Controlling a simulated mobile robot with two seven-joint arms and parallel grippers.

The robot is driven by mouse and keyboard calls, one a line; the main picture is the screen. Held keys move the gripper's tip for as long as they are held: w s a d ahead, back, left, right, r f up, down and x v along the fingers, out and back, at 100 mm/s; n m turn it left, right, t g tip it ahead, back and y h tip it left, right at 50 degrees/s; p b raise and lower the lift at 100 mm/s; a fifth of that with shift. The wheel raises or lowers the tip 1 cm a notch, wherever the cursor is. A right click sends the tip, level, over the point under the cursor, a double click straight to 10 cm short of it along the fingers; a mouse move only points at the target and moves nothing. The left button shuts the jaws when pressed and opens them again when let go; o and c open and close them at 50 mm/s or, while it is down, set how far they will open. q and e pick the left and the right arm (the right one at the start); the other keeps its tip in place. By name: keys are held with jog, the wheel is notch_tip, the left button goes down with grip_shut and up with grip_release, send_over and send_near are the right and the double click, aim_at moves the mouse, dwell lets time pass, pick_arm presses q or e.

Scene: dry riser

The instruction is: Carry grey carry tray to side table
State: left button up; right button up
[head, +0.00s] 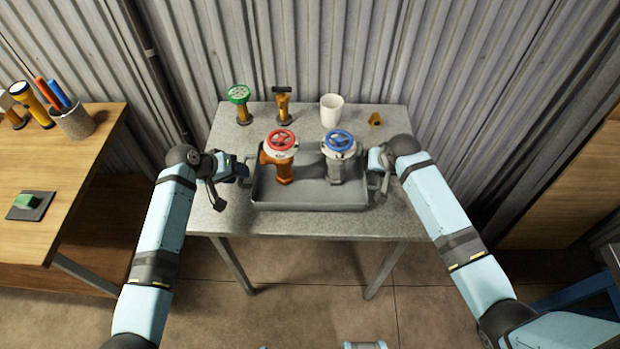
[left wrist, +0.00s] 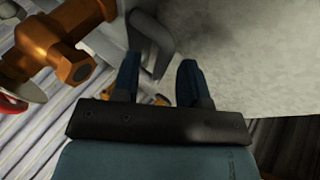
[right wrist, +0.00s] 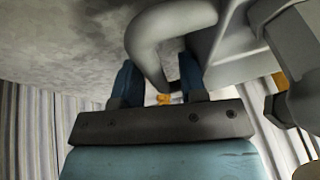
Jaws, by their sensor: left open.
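The grey carry tray (head: 308,199) stands on a grey speckled table (head: 225,213), with a handle at each end. In it stand an orange valve with a red handwheel (head: 281,142) and a grey valve with a blue handwheel (head: 341,142). My left gripper (head: 243,169) is at the tray's left end. In the left wrist view its fingers are apart, with the grey handle (left wrist: 152,35) by the left finger. My right gripper (head: 376,160) is at the right end. In the right wrist view its fingers are apart, with the handle (right wrist: 143,40) between them.
Behind the tray stand a green-wheeled valve (head: 239,97), an orange valve with a black handle (head: 283,103), a white cup (head: 331,108) and a small orange fitting (head: 376,120). A wooden table (head: 50,170) is at left, its middle mostly clear. Another wooden surface (head: 565,195) is at right.

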pick_arm(q)
jog(key=v, duration=0.5)
jog(key=shift+s+a+r, duration=0.1)
jog(key=shift+a+r, duration=0.15)
pick_arm(e)
jog(key=shift+r, duration=0.25)
jog(key=v, duration=1.1)
jog(key=shift+s+r, duration=0.15)
jog(key=shift+r, duration=0.15)
pick_arm(q)
jog(key=shift+s, duration=0.1)
